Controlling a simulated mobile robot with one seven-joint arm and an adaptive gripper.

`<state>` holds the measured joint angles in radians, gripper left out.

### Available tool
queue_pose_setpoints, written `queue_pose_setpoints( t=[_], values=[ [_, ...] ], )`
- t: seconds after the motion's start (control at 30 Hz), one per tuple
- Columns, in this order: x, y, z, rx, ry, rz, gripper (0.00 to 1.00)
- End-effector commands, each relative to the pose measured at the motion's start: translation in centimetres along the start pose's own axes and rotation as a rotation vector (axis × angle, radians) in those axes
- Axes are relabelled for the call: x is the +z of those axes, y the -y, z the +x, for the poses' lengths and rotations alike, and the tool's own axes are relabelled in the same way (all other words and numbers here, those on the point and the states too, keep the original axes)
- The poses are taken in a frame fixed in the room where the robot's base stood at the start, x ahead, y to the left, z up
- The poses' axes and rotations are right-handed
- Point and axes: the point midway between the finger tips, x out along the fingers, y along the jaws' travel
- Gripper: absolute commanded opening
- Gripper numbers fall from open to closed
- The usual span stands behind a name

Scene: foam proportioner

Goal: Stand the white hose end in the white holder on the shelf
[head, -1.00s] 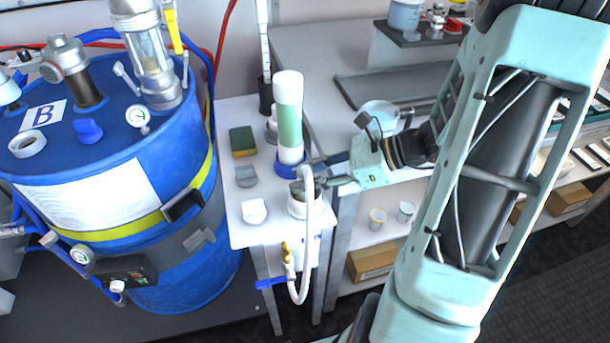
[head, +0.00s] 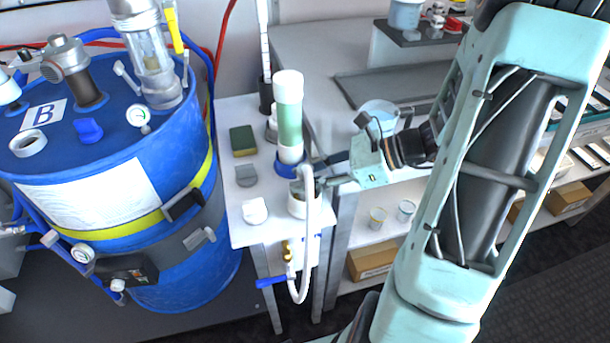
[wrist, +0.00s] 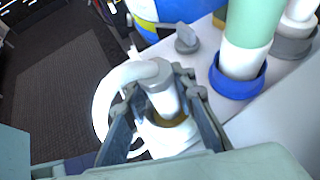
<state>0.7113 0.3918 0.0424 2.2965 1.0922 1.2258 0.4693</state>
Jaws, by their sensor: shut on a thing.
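The white hose (head: 311,215) arches over the front of the shelf and hangs below it. Its end (wrist: 163,92), with a grey collar, is between the fingers of my gripper (wrist: 161,88) in the wrist view. My gripper (head: 312,183) is shut on this hose end, which points down. The white round holder (head: 298,208) stands at the shelf's front right corner, and also shows in the wrist view (wrist: 172,138). The hose end is at the holder's mouth, over an amber inside. The fingers hide part of the rim, and I cannot tell how deep the end sits.
A green and white cylinder (head: 289,115) in a blue base stands just behind the holder. A blue drum (head: 190,265) stands at left.

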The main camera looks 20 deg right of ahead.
Motion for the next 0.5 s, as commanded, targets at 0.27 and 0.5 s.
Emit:
queue_pose_setpoints(
  t=[0.27,0.5],
  values=[
    [-0.43,0.01,0.26,0.000,0.001,0.000,0.00],
    [-0.86,0.00,0.49,0.000,0.001,0.000,0.00]
  ],
)
